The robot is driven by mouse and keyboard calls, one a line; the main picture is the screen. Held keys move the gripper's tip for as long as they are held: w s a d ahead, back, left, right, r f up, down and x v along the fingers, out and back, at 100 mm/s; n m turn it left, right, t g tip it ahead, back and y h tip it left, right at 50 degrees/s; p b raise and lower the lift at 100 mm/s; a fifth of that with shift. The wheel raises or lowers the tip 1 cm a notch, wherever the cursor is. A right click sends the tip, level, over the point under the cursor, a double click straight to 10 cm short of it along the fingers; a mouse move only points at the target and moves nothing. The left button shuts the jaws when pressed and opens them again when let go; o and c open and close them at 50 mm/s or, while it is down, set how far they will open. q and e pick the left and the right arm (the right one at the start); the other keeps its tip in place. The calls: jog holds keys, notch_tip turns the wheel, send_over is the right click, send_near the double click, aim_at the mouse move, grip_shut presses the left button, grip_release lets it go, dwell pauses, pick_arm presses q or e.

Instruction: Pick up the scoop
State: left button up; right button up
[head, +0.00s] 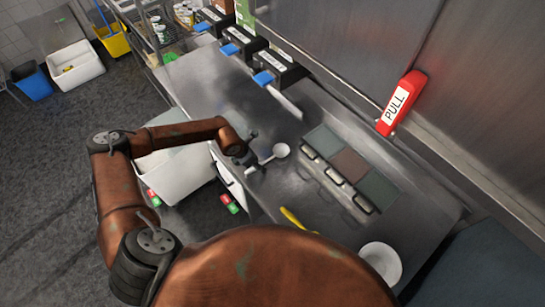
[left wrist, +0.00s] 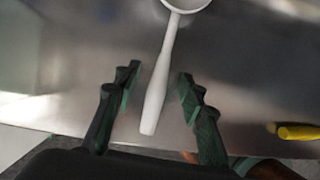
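A white scoop (head: 280,150) lies on the steel counter (head: 225,92), its handle pointing toward my left gripper (head: 249,160) at the counter's front edge. In the left wrist view the scoop's handle (left wrist: 160,85) runs between the two dark fingers of my left gripper (left wrist: 158,92). The fingers are open, with a gap on both sides of the handle. The scoop's bowl (left wrist: 185,4) is cut off at the top of that view. My right gripper is not in view.
Behind the scoop, a set of lidded inserts (head: 349,165) is sunk in the counter. A yellow-handled tool (head: 293,217) lies near the front edge and a white bowl (head: 381,262) stands at right. A white bin (head: 178,172) stands below the counter at left.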

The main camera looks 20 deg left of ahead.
pick_arm(q)
grip_shut()
dwell(0.3)
jog(key=shift+r, duration=0.1)
